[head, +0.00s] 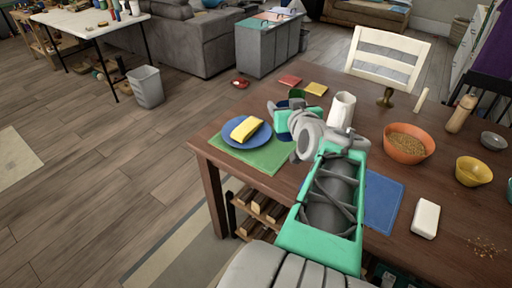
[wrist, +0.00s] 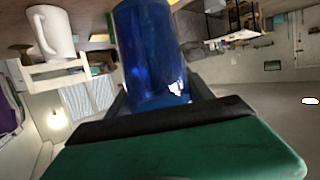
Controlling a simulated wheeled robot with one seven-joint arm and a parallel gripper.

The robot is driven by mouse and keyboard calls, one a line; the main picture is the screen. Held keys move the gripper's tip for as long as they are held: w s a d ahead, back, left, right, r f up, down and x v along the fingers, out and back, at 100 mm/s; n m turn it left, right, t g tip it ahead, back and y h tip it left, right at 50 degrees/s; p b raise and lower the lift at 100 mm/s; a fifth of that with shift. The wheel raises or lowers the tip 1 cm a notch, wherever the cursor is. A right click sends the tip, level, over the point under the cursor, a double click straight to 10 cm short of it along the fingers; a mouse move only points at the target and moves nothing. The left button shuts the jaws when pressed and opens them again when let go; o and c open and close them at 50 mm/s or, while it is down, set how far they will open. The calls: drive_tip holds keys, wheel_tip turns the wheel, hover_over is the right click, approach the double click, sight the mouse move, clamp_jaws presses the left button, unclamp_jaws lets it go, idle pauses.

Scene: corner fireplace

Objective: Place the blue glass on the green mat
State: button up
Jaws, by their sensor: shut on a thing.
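The blue glass (wrist: 152,50) stands out large in the wrist view, between the fingers of my gripper (wrist: 165,112), which is shut on it. In the head view my gripper (head: 288,108) is over the table at the far side of the green mat (head: 277,156), and my arm hides most of the glass. The green mat lies at the table's left corner. A blue plate (head: 232,140) with a folded yellow cloth or sponge (head: 246,128) covers its left part. The mat's front and right parts are bare.
A white mug (head: 342,108) stands just right of my wrist. An orange bowl (head: 406,146), a yellow bowl (head: 473,170), a white block (head: 425,218) and a blue mat (head: 383,203) lie farther right. Red (head: 289,81) and yellow (head: 315,88) squares lie at the back edge.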

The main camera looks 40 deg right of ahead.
drive_tip(key=w+d+f, duration=0.3)
drive_tip(key=w+f, duration=0.2)
drive_tip(key=f, duration=0.1)
drive_tip(key=w+d+f, duration=0.4)
drive_tip(key=w+f, duration=0.2)
drive_tip(key=f, duration=0.1)
drive_tip(key=shift+w+d+f+b, duration=0.25)
drive_tip(key=shift+w+d+b, duration=0.05)
drive_tip(key=shift+b, duration=0.15)
drive_tip(key=shift+f+b, duration=0.2)
drive_tip(key=shift+b, duration=0.1)
drive_tip(key=o, duration=1.7)
drive_tip(key=shift+r, duration=0.1)
